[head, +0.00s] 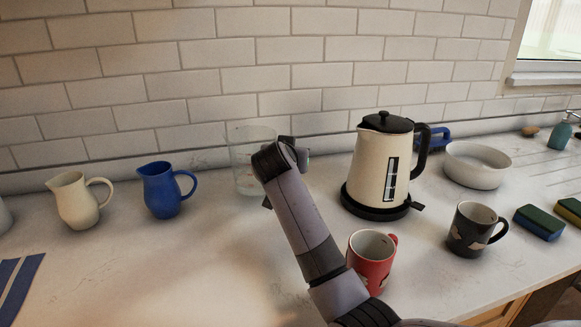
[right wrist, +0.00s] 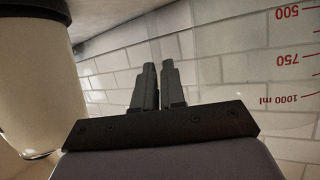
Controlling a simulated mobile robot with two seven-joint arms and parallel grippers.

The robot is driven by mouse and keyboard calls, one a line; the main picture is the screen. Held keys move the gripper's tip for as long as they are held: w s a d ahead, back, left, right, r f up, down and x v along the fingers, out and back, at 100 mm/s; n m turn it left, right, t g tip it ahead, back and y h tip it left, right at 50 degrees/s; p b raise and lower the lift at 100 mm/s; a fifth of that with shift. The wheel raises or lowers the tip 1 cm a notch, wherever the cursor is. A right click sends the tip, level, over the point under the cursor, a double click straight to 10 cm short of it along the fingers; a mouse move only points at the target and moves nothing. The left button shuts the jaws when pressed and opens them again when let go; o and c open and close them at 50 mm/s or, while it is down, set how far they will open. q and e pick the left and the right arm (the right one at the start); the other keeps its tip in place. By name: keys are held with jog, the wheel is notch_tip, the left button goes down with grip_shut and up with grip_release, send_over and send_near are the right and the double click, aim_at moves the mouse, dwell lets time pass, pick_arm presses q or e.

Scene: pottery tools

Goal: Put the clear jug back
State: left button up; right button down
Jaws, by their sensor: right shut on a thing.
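The clear jug (head: 241,152) stands upright on the counter near the tiled wall, partly hidden by my right arm. Its wall with red volume marks also fills the right side of the right wrist view (right wrist: 290,72). My right gripper (head: 284,152) is at the jug's right side. In the right wrist view its fingers (right wrist: 158,80) are nearly together, shut on the jug; the exact part gripped is hard to see. I cannot tell whether the jug's base touches the counter. My left gripper is not in view.
A cream kettle (head: 375,165) stands close right of my arm, and a red mug (head: 370,262) stands in front. A blue pitcher (head: 161,192) and cream pitcher (head: 74,200) stand left. A dark mug (head: 468,230), white bowl (head: 476,168) and sponges (head: 538,224) are right.

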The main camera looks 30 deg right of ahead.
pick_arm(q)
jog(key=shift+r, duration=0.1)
pick_arm(e)
notch_tip(320, 180, down, 3)
jog(key=shift+r, duration=0.1)
jog(key=shift+f, duration=0.3)
jog(key=c, duration=1.2)
grip_release()
jog(key=shift+r, duration=0.1)
